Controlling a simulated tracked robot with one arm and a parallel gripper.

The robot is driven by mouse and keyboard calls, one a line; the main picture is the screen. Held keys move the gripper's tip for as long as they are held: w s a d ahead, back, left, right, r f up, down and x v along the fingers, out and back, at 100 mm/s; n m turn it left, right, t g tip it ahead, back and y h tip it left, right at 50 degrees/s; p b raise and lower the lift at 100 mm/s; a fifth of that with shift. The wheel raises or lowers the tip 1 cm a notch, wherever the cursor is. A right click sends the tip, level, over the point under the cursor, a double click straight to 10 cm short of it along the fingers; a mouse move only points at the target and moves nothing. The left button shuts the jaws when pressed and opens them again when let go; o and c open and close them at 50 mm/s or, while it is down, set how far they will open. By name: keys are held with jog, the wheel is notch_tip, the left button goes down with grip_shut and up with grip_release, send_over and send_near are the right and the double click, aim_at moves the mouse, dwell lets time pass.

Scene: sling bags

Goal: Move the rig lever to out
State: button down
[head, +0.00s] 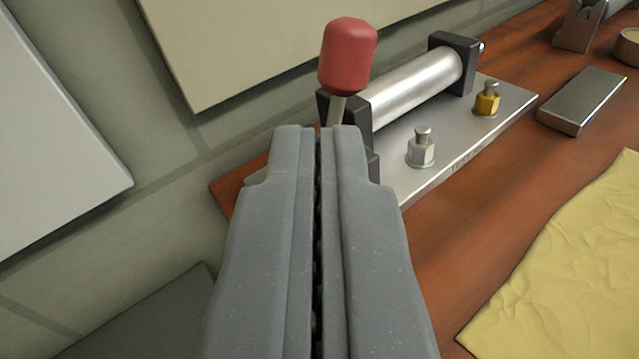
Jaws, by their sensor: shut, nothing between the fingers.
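The rig lever (347,58) has a red rounded knob on a thin metal stem. It stands close to upright at the near end of a rig with a silver cylinder (412,88) held between black end blocks. The rig sits on a metal plate (512,100) on the wooden bench. My gripper (320,130) is shut and empty. Its fingertips appear just below the knob and hide the stem's lower part and some of the near block. I cannot tell whether the fingers touch the stem.
A silver fitting (421,148) and a brass fitting (487,100) stand on the plate. A grey metal block (582,100) lies to the right on the bench (450,245). A yellow crumpled cloth (570,260) lies at lower right. A tiled wall (150,130) with panels is at left.

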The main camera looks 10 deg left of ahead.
jog(key=shift+s+r+p, duration=0.15)
jog(key=shift+s+r, duration=0.05)
jog(key=shift+s, duration=0.65)
jog(key=shift+s+r+p, duration=0.1)
jog(key=shift+s+r, duration=0.1)
jog(key=shift+s, duration=0.65)
jog(key=shift+s+r+p, duration=0.15)
jog(key=shift+s+r, duration=0.05)
jog(key=shift+s, duration=0.65)
jog(key=s+a+r+n+p, duration=0.15)
jog(key=s+r, duration=0.35)
jog(key=r, duration=0.7)
jog(key=s+a+r+p, duration=0.1)
jog(key=s+a+r, duration=0.3)
jog(key=r, duration=0.8)
jog(key=s+a+r+g+p, duration=0.1)
jog(key=s+a+r, duration=0.1)
jog(key=s+r, duration=1)
jog(key=shift+a+v, duration=0.3)
jog(key=shift+v, duration=0.9)
jog(key=shift+f+n, duration=0.1)
jog(key=shift+n, duration=0.15)
